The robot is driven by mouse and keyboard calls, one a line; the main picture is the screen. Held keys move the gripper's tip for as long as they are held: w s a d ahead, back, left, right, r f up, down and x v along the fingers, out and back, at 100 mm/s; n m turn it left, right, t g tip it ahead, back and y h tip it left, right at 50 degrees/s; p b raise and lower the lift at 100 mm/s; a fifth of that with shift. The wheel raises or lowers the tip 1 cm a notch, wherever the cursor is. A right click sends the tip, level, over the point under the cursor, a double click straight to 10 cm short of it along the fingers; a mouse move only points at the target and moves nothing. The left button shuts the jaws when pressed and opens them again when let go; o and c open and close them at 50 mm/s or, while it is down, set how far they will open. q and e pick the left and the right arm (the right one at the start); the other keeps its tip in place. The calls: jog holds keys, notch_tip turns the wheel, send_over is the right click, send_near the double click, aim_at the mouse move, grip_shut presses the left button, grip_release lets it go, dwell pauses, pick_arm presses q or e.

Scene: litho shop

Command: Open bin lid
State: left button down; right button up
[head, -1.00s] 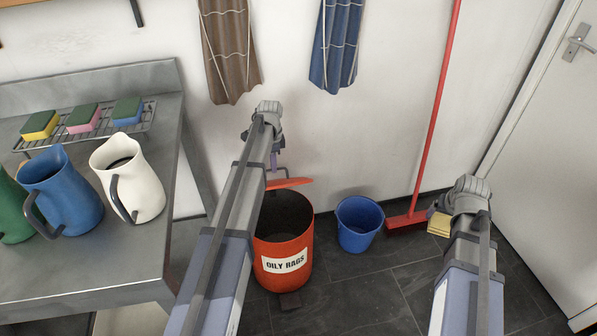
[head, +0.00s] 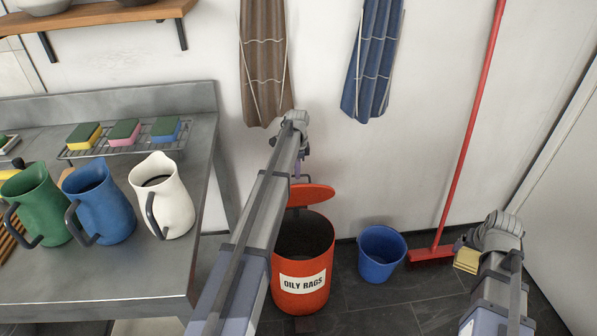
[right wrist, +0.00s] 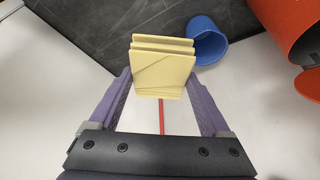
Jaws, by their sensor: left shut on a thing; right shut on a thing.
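The red bin (head: 301,283) labelled "OILY RAGS" stands on the floor, its dark mouth uncovered. Its red lid (head: 313,196) is tilted up at the back of the rim, with its broad face showing. My left gripper (head: 298,171) is just above the lid, shut on its grey handle (head: 303,178); my arm partly hides this contact. My right gripper (head: 460,245) is shut on a pale yellow folded cloth (head: 467,260), off to the right of the bin. The cloth also shows between the purple fingers in the right wrist view (right wrist: 163,70).
A blue bucket (head: 381,254) stands right of the bin, beside a red broom (head: 431,253) leaning on the wall. A steel table (head: 120,272) with jugs (head: 162,203) and sponges (head: 124,131) is at left. Brown (head: 263,65) and blue (head: 371,65) aprons hang above.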

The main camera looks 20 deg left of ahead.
pick_arm(q)
jog(key=shift+w, duration=0.1)
dwell(0.5)
jog(key=c, duration=1.1)
grip_release()
jog(key=shift+a+f, duration=0.1)
jog(key=shift+f, duration=0.05)
pick_arm(e)
jog(key=shift+w+f, duration=0.1)
pick_arm(q)
jog(key=shift+o, duration=0.9)
